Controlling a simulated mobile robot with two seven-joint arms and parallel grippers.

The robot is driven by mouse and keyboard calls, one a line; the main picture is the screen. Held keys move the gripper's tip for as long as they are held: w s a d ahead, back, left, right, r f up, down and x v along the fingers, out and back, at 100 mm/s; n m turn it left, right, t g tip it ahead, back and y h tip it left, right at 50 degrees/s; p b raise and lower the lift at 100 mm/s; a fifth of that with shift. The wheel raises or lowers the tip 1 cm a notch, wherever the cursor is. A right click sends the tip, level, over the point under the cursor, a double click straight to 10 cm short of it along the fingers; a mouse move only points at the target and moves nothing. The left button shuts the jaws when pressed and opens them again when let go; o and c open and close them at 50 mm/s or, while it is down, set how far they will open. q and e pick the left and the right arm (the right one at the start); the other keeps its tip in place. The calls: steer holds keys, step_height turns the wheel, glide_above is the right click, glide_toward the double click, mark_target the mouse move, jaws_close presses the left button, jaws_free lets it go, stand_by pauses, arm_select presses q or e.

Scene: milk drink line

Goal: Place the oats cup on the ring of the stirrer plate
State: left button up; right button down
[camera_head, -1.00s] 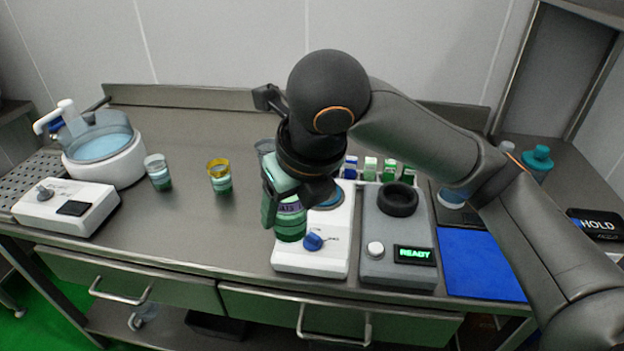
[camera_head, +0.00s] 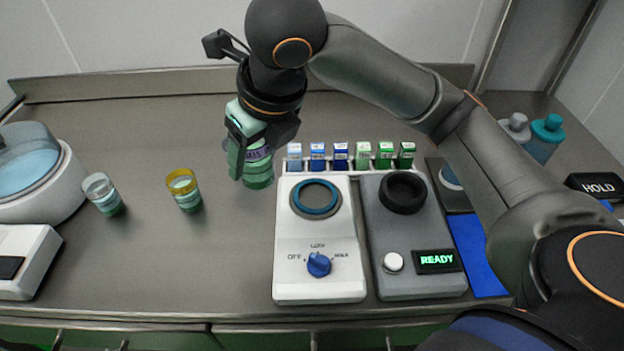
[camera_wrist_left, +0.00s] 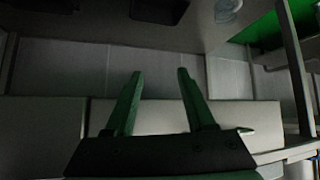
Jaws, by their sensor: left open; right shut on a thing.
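My right gripper (camera_head: 249,160) is shut on a green-tinted clear cup with a purple label (camera_head: 259,172), taken as the oats cup. The fingers cover part of the label, and the cup looks upright. It is left of the white stirrer plate (camera_head: 318,275), near its back left corner; its height above the table is hard to judge. The plate's teal-edged ring (camera_head: 315,199) is bare and fully visible. Its blue knob (camera_head: 318,264) is at the front. My left gripper (camera_wrist_left: 158,75) shows only in the left wrist view, open and empty.
A grey device with a black ring (camera_head: 402,192) and a READY display stands right of the stirrer plate. Several small boxes (camera_head: 341,156) stand behind both. A yellow-rimmed cup (camera_head: 184,190) and a clear cup (camera_head: 103,194) stand to the left, with open table between.

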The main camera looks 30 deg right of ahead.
steer(key=d+f, duration=0.2)
steer(key=d, duration=0.1)
steer(key=d+f+b, duration=0.1)
steer(key=d+f, duration=0.1)
steer(key=d, duration=0.1)
steer(key=d+f+b, duration=0.1)
steer(key=d+f, duration=0.2)
steer(key=shift+w+d+f, duration=0.1)
steer(key=shift+w+d, duration=0.2)
steer(key=shift+d, duration=0.05)
steer(key=shift+d+f+b, duration=0.3)
steer(key=f, duration=0.1)
steer(key=f+b, duration=0.1)
steer(key=f, duration=0.1)
steer(key=shift+d+f, duration=0.1)
steer(key=shift+d, duration=0.25)
steer(key=shift+f, duration=0.35)
arm_select(q)
steer(key=d+f, duration=0.2)
steer(key=shift+w+d+f+h, duration=0.15)
steer(key=shift+w+d+h, duration=0.15)
steer(key=shift+w+h, duration=0.1)
arm_select(e)
steer(key=shift+c, duration=0.5)
jaws_free()
steer(key=shift+f, duration=0.1)
arm_select(q)
steer(key=shift+w+a, duration=0.1)
